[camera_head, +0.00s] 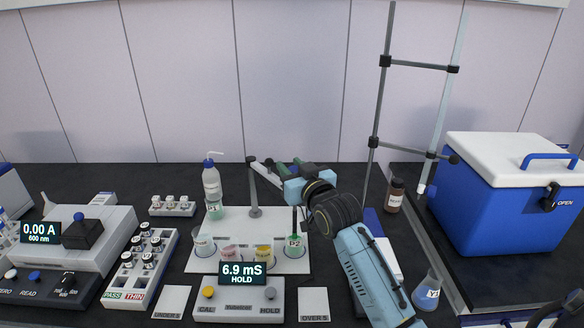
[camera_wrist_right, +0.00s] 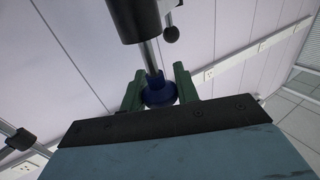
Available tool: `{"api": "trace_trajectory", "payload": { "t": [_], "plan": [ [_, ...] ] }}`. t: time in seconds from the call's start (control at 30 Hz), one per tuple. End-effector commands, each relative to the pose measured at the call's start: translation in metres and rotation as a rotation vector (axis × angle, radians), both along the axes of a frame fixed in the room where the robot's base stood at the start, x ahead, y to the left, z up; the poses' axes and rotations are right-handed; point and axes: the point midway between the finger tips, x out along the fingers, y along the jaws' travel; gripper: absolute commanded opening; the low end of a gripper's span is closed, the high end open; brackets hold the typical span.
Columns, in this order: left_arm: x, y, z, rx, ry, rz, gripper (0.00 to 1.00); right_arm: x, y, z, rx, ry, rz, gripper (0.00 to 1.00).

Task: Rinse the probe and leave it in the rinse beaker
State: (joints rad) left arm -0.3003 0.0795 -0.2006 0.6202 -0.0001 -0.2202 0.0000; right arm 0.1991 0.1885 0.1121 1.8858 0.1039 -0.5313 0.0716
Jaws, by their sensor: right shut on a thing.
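My right gripper (camera_head: 290,166) reaches in over the white board (camera_head: 190,262). In the wrist view its green fingers (camera_wrist_right: 158,88) are shut around a blue collar (camera_wrist_right: 160,93) on a metal rod, which I take for the probe. In the head view a thin dark probe shaft (camera_head: 294,220) hangs below the gripper, its lower end at the green-marked beaker (camera_head: 295,248); I cannot tell how deep it sits. A clear beaker (camera_head: 204,246), a pink one (camera_head: 230,255) and a yellow one (camera_head: 264,254) stand to its left. Which is the rinse beaker is not readable. My left gripper is out of view.
A wash bottle (camera_head: 212,187) stands behind the beakers near a grey stand (camera_head: 254,195). The meter (camera_head: 240,292) reads 6.9 mS HOLD. A vial rack (camera_head: 140,268) is left; a brown bottle (camera_head: 395,196), flask (camera_head: 428,290) and blue cooler (camera_head: 500,210) are right.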

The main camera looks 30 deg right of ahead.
Motion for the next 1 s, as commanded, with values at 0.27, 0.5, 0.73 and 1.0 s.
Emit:
{"api": "trace_trajectory", "payload": {
  "t": [0.27,0.5,0.73,1.0],
  "plan": [
    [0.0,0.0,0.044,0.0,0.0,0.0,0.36,0.0,0.0,0.043,-0.001,-0.002,0.0,0.0],
    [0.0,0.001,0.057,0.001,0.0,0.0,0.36,0.0,0.0,0.056,-0.001,-0.005,0.0,0.0],
    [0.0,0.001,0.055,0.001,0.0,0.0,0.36,0.0,0.0,0.057,-0.001,-0.011,0.0,0.0],
    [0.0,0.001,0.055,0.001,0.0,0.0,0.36,0.0,0.0,0.055,-0.001,-0.007,0.0,0.53]
  ]
}}
